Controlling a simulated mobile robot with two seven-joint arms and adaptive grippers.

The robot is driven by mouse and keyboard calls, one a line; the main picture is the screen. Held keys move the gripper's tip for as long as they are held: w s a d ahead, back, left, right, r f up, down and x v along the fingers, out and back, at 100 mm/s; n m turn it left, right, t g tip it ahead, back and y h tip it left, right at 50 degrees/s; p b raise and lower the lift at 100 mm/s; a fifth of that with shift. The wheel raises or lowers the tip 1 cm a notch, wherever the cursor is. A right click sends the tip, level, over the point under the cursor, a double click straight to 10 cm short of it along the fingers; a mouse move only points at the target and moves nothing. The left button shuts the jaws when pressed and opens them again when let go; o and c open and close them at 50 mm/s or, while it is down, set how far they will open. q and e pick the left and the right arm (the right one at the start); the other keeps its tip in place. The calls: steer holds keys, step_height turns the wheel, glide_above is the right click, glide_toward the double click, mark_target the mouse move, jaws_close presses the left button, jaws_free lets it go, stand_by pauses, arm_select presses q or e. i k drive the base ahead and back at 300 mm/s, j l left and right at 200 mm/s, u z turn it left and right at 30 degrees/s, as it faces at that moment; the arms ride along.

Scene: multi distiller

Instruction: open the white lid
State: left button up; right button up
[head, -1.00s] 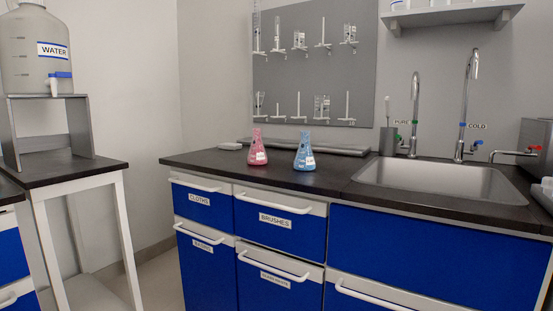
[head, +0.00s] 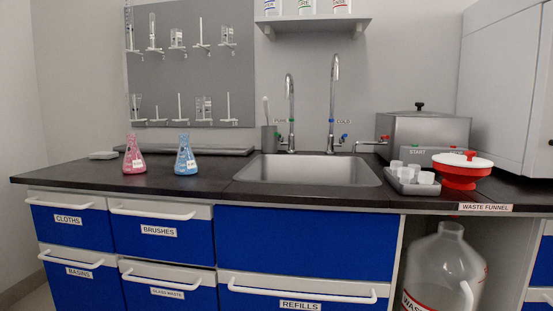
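The funnel stands above the counter edge labelled "WASTE FUNNEL". Neither of my grippers shows in the head view.
A grey tray (head: 411,186) with several white cups stands left of the funnel. Behind is a steel box (head: 427,131). The sink (head: 306,168) is left of the tray. A pink flask (head: 134,157) and blue flask (head: 186,157) stand further left. A large bottle (head: 446,268) is below.

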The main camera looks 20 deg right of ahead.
mark_target(469, 160)
steer(key=z, duration=1.6)
steer(key=i, duration=0.1)
